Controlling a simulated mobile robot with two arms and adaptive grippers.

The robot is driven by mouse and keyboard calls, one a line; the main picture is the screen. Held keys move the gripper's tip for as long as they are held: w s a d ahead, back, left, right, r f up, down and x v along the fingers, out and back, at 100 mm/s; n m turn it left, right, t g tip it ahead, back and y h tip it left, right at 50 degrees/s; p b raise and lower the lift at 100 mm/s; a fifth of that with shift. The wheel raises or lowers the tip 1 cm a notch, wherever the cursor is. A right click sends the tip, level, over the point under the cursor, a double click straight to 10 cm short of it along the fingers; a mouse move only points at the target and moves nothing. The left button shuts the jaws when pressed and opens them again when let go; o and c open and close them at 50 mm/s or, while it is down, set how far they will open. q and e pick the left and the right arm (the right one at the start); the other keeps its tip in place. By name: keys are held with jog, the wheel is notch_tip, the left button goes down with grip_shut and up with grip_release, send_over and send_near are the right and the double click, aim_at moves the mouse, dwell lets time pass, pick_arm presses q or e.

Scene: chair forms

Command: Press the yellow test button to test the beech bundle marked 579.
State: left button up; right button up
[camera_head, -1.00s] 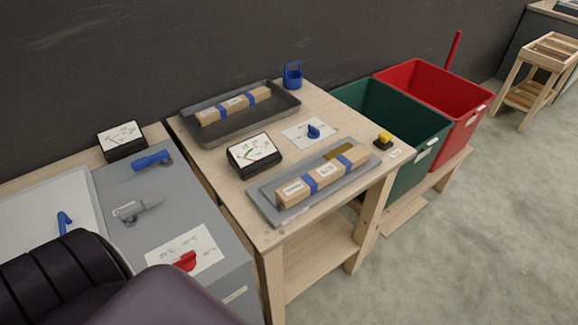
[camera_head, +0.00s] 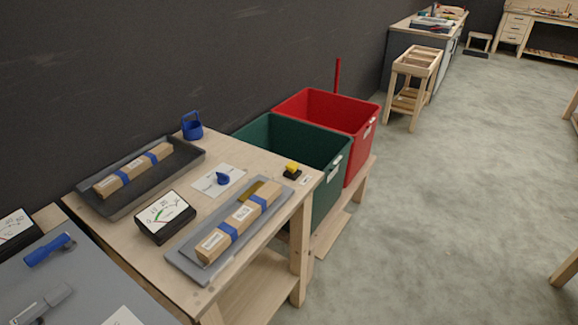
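The yellow test button (camera_head: 292,168) sits on a small black base near the right edge of the wooden table (camera_head: 262,156). A beech bundle with blue bands and white labels (camera_head: 240,222) lies on the grey plate (camera_head: 183,262) at the table's front. Its label is too small to read for certain. A second banded bundle (camera_head: 134,169) lies in the dark tray (camera_head: 190,153) at the back left. A gauge (camera_head: 164,214) with a white dial stands between them. Neither of my grippers is in view.
A blue knob (camera_head: 222,179) on a white card and a blue cup-like holder (camera_head: 191,126) are on the table. A green bin (camera_head: 318,150) and a red bin (camera_head: 349,112) stand to the right. Open floor (camera_head: 440,190) lies at the right.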

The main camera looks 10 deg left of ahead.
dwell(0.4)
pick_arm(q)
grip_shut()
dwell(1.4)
